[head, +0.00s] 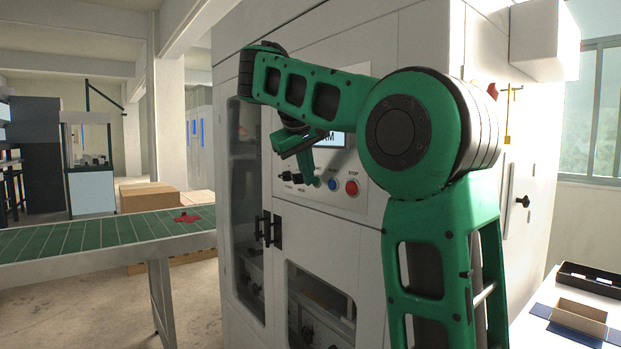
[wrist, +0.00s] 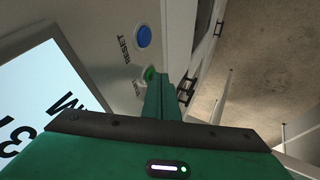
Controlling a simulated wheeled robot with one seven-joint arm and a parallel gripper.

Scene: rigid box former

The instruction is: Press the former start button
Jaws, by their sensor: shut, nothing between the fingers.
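The green start button (wrist: 149,73) is on the white control panel (head: 340,170). In the wrist view it sits right at the tip of my gripper (wrist: 160,78), partly covered by the fingers; I cannot tell whether they touch it. In the head view my gripper (head: 312,180) points down at the panel's button row, its tip at the green button. My gripper is shut and empty. The blue reset button (wrist: 144,36) is beside the green one and also shows in the head view (head: 332,183). The red stop button (head: 351,187) is further right.
Black knobs (head: 291,177) are left of the green button. A lit screen (wrist: 45,90) is on the panel, partly behind my arm in the head view. Black door handles (head: 268,229) stick out below left. A green conveyor (head: 100,235) stands left, a table with trays (head: 590,280) right.

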